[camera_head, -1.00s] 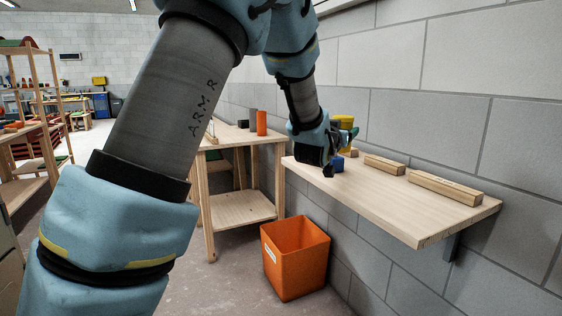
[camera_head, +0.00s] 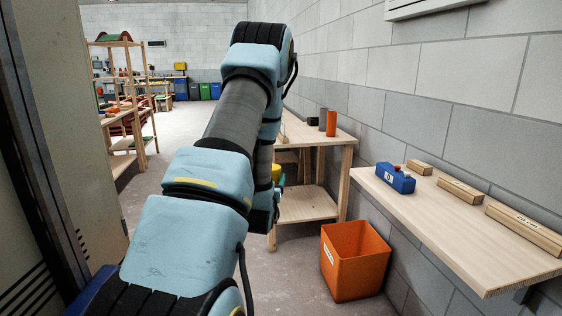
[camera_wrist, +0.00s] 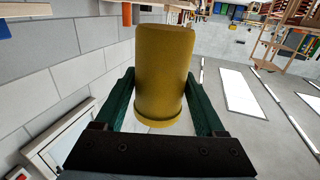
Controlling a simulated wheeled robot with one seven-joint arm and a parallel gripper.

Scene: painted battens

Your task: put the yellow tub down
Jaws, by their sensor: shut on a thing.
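The yellow tub (camera_wrist: 163,75) fills the middle of the wrist view, between the two green fingers of my gripper (camera_wrist: 162,95). My gripper is shut on it. In the head view only a small part of the yellow tub (camera_head: 276,172) shows, past my arm, which hides most of it and most of my gripper. The tub is held in the air, left of the wall shelf and in front of the wooden workbench as seen from the head.
A wall shelf (camera_head: 450,230) at right holds a blue box (camera_head: 395,178) and several wooden battens, with bare wood in front. An orange bin (camera_head: 355,262) stands on the floor below. The workbench (camera_head: 310,202) behind holds an orange cylinder (camera_head: 331,124) and dark blocks.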

